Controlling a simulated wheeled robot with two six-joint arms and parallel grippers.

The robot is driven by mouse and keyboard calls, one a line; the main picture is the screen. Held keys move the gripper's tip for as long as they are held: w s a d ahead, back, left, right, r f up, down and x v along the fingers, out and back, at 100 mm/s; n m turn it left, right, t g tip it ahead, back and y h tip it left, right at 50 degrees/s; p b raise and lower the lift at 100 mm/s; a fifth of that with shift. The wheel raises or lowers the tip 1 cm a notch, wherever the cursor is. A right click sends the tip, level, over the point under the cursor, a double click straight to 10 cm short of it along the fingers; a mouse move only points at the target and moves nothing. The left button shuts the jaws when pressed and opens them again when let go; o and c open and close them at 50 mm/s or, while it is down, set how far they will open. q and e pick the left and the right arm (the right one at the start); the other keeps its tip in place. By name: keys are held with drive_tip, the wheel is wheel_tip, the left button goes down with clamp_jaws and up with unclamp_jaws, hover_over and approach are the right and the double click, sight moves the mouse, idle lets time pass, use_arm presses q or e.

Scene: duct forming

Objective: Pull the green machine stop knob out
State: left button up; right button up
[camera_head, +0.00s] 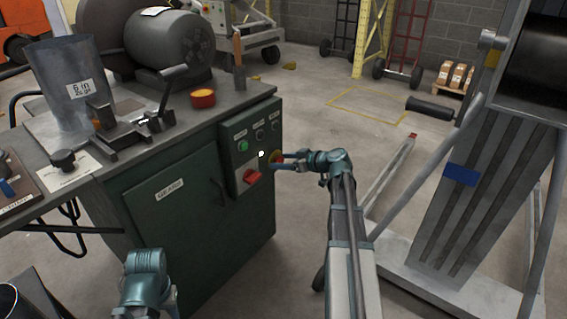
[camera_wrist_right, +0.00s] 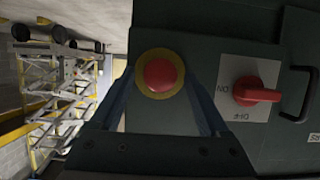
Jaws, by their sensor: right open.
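The green machine's stop knob is a red round button on a yellow ring; it shows clearly in the right wrist view (camera_wrist_right: 160,74). In the head view the stop knob (camera_head: 278,156) is partly hidden by my right gripper, on the right side of the control panel (camera_head: 240,165). My right gripper (camera_head: 282,161) is open in front of the knob. In the right wrist view its fingers (camera_wrist_right: 160,84) stand one on each side of the knob, with a gap visible on both sides. Part of my left arm shows at the bottom left of the head view; its fingers cannot be made out.
A red rotary switch (camera_head: 252,176) sits on the panel beside the knob, below a green button (camera_head: 243,146). The cabinet handle (camera_head: 218,192) is left of the panel. The bench top (camera_head: 180,115) carries a motor, a metal cylinder and tools. A grey frame stands at the right.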

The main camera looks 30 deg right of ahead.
clamp_jaws()
idle(0.3)
drive_tip(key=shift+s+d, duration=0.25)
drive_tip(key=shift+s, duration=0.35)
unclamp_jaws()
drive_tip(key=p+v, duration=0.5)
drive_tip(key=v, duration=0.9)
